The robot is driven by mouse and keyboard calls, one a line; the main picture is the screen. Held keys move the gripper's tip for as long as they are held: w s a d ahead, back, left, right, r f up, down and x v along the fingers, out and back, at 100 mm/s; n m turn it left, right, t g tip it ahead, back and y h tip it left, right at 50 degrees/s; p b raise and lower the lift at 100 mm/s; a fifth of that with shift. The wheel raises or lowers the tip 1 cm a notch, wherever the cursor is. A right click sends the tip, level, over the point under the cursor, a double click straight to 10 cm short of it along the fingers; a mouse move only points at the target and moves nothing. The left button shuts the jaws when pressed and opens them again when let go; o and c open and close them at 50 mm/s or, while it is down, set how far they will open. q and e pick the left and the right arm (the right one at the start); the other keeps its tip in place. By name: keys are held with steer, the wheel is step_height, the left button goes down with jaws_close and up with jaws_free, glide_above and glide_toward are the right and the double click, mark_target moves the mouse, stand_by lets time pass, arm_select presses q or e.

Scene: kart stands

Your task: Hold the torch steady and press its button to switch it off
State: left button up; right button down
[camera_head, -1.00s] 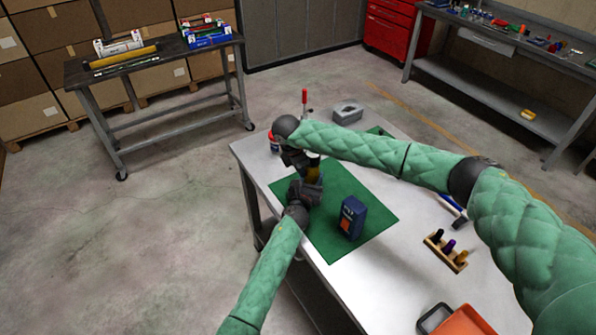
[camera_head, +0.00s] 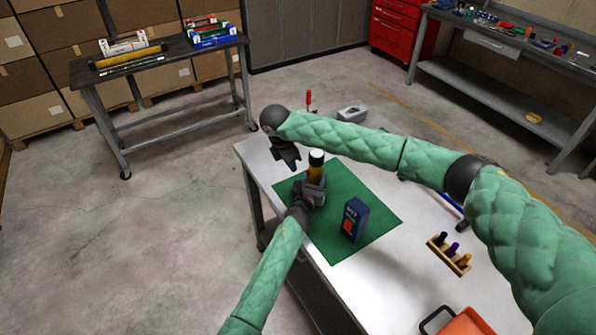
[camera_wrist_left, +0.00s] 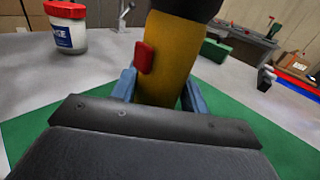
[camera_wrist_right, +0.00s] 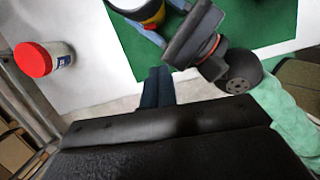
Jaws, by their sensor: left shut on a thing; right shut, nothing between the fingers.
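The torch (camera_head: 317,168) has a yellow body and a dark head, and stands roughly upright above the green mat (camera_head: 372,228). My left gripper (camera_head: 316,187) is shut around its body. In the left wrist view the yellow body (camera_wrist_left: 170,62) is between the blue fingers, and the red button (camera_wrist_left: 145,57) is uncovered on its left side. My right gripper (camera_head: 291,166) is shut and empty, left of the torch and apart from it. Its closed fingertips (camera_wrist_right: 160,72) point down beside the mat in the right wrist view. I cannot tell whether the torch is lit.
A dark blue box (camera_head: 354,219) stands on the mat. A white jar with a red lid (camera_wrist_right: 45,60) is near my right gripper. A grey box (camera_head: 351,113), a wooden rack (camera_head: 449,254) and an orange tray (camera_head: 466,322) are on the table.

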arm_select(q)
steer(key=shift+s+f, duration=0.1)
steer(key=shift+f, duration=0.05)
arm_select(e)
steer(key=shift+v, duration=2.5)
steer(key=shift+a, duration=0.1)
arm_select(q)
steer(key=o, duration=1.2)
steer(key=shift+d, duration=0.1)
arm_select(e)
steer(key=shift+f, duration=0.1)
